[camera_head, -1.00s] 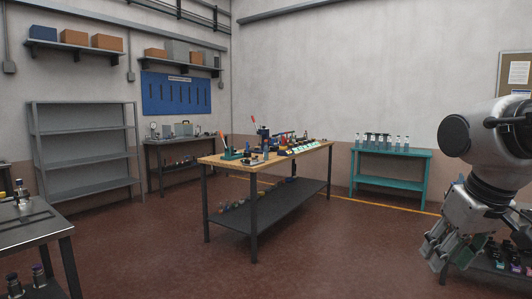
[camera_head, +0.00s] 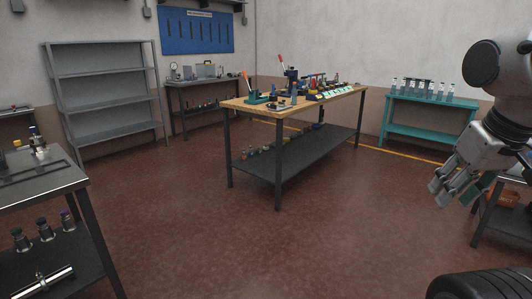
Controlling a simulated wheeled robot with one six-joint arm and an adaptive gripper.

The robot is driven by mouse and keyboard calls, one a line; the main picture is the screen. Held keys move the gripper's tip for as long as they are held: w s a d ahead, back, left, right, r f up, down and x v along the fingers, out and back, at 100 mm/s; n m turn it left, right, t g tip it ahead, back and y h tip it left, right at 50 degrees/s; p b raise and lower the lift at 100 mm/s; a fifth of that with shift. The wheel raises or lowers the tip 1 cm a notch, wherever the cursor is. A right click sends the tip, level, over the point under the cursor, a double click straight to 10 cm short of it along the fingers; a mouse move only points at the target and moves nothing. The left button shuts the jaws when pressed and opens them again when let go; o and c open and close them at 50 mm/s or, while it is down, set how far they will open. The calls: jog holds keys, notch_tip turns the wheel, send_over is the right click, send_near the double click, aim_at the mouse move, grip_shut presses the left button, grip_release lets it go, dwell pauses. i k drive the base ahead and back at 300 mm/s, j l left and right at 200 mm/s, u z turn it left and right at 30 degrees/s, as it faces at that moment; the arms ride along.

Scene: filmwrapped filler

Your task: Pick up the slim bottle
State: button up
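I cannot tell which thing is the slim bottle. Several clear bottles with dark or blue parts (camera_head: 423,90) stand in a row on the teal table (camera_head: 430,101) at the back right. Several small dark containers with coloured tops (camera_head: 45,230) stand on the lower shelf of the metal table at the left. My gripper (camera_head: 454,196) hangs at the right, pointing down and left. Its fingers look apart with nothing between them, and it is far from the bottles.
A wooden-topped workbench (camera_head: 240,105) with tools stands in the middle. The metal table (camera_head: 72,184) is at the near left, a grey empty rack (camera_head: 105,100) behind it. Another table (camera_head: 489,216) is partly hidden at the right. The red floor (camera_head: 260,245) in front is clear.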

aim_at(294, 93)
jog(key=i, duration=2.45)
jog(key=i+l+u, duration=0.1)
jog(key=i, duration=1.1)
jog(key=i+l, duration=0.1)
jog(key=i, duration=1.1)
